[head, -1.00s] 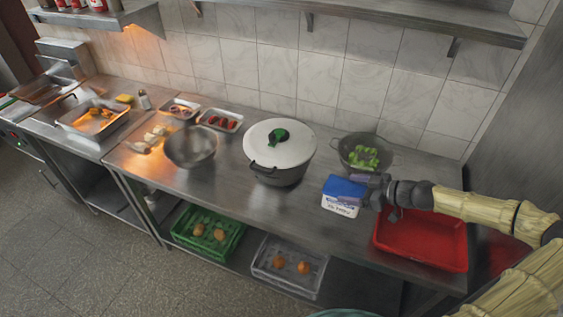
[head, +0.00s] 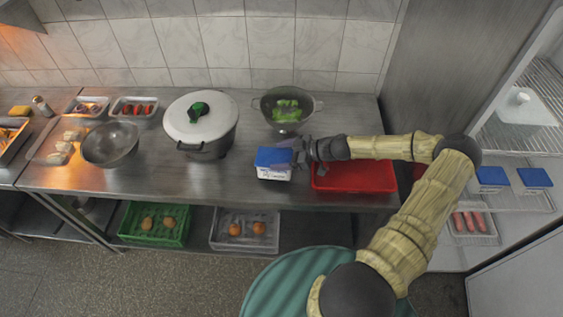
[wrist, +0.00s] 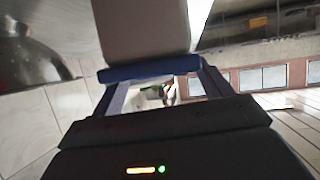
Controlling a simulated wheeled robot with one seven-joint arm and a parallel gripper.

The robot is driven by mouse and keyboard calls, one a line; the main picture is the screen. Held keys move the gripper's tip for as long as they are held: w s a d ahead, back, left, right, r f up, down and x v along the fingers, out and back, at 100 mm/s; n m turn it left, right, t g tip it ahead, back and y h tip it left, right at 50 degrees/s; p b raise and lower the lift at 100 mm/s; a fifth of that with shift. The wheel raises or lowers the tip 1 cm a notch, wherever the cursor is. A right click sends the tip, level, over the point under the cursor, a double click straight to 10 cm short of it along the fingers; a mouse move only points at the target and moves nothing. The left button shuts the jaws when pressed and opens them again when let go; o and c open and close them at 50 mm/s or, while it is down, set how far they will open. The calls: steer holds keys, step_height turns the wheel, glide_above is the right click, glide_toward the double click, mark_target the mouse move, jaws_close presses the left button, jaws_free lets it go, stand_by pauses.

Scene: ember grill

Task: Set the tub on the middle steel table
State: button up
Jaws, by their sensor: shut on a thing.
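The tub (head: 273,173) is white with a blue lid and a printed label. My gripper (head: 298,157) is shut on it from the right in the head view. In the wrist view the tub (wrist: 145,30) sits between the fingers (wrist: 150,90), its blue lid edge towards me. The tub is at the front part of the middle steel table (head: 230,182), left of the red tray. I cannot tell whether its base touches the table top.
A lidded pot (head: 203,150) stands left of the tub, and a colander (head: 286,121) with green pieces stands behind it. The red tray (head: 362,179) lies under my forearm. An open fridge (head: 510,130) stands at right. Bare steel lies before the pot.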

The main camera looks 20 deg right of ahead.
steer(key=shift+a+f+p, duration=0.1)
steer(key=shift+f+p, duration=0.35)
steer(key=shift+f, duration=0.1)
steer(key=shift+f+p, duration=0.5)
steer(key=shift+f, duration=1)
steer(key=o, duration=2)
steer(key=shift+o, duration=0.2)
steer(key=shift+s+d+r+b, duration=0.1)
steer(key=shift+s+d+b, duration=0.1)
steer(key=shift+d+b, duration=0.25)
steer(key=b+v, duration=0.5)
steer(key=v, duration=0.6)
steer(key=shift+s+r, duration=0.1)
